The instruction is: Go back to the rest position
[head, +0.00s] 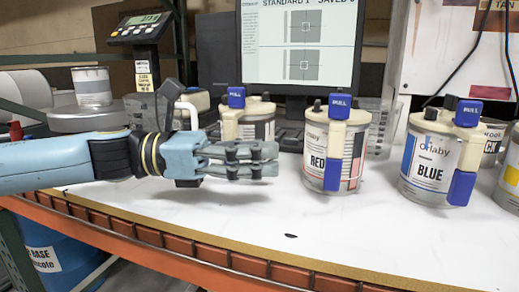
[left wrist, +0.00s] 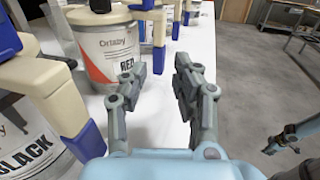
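My left gripper (head: 275,160) reaches in from the left, above the front of the white shelf (head: 250,215). In the left wrist view its two fingers (left wrist: 168,85) stand apart with nothing between them. The RED can (head: 318,150) stands upright just beyond the fingertips; it also shows in the left wrist view (left wrist: 108,50). At the right edge of the left wrist view is a dark, jointed part (left wrist: 288,138), which seems to be my right gripper; its finger state is unclear.
The BLUE can (head: 425,160) stands right of RED. A BLACK can (left wrist: 25,140) is close beside my left gripper. A small can (head: 92,87) sits on a scale at left. A monitor (head: 303,45) stands behind. Open floor (left wrist: 245,85) lies beside the shelf.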

